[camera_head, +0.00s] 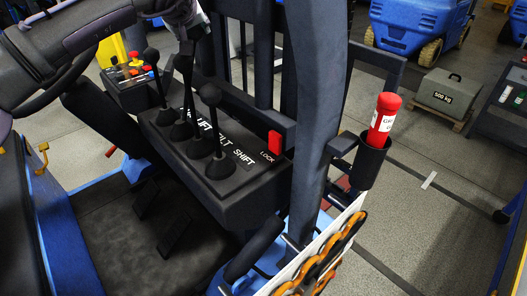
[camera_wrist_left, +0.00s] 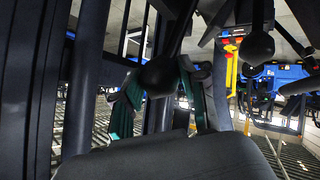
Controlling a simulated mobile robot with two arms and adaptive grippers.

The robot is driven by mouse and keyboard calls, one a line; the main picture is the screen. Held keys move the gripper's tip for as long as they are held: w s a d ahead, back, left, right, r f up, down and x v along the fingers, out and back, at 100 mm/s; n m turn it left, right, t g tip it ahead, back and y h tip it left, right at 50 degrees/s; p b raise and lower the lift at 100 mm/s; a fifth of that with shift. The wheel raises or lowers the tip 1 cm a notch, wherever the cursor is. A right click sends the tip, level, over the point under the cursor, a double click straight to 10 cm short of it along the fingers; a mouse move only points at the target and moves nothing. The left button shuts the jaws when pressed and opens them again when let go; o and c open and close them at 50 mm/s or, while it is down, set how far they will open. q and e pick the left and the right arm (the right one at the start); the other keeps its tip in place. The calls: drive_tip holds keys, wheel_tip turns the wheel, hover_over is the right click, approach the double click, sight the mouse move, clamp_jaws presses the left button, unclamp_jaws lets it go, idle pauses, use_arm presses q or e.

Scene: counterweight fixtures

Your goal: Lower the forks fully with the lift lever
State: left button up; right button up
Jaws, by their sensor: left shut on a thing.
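My left gripper (camera_head: 186,46) reaches in from the top left of the head view and is shut on a lever in the row on the black console. In the left wrist view the dark round knob (camera_wrist_left: 160,76) sits between the teal-padded fingers of the left gripper (camera_wrist_left: 160,100). The held lever stands near the LIFT label (camera_head: 203,128), but my gripper covers its top. Other black ball-knob levers stand beside it, one to the left (camera_head: 151,56) and one to the right (camera_head: 209,95). The forks are not in view. My right gripper is not in view.
A red LOCK switch (camera_head: 275,142) is at the console's right end. A red canister (camera_head: 384,118) stands in a black holder on the right. A control box (camera_head: 130,75) with coloured buttons is behind the levers.

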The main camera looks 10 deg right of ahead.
use_arm(q)
drive_tip(key=shift+r, duration=0.3)
drive_tip(key=shift+s+a+b, duration=0.15)
drive_tip(key=shift+a+b, duration=0.1)
drive_tip(key=shift+b, duration=0.1)
drive_tip(key=s+a+b, duration=0.3)
drive_tip(key=a, duration=0.2)
drive_tip(key=shift+s+a+r, duration=0.2)
drive_tip(key=shift+s+r, duration=0.1)
drive_tip(key=shift+r, duration=0.1)
drive_tip(key=shift+s+a+r, duration=0.1)
drive_tip(key=shift+s+a, duration=0.25)
drive_tip(key=shift+a, duration=0.05)
drive_tip(key=o, duration=0.9)
drive_tip(key=shift+s, duration=0.1)
drive_tip(key=shift+o, duration=0.2)
drive_tip(key=v, duration=1)
drive_tip(key=shift+b, duration=0.3)
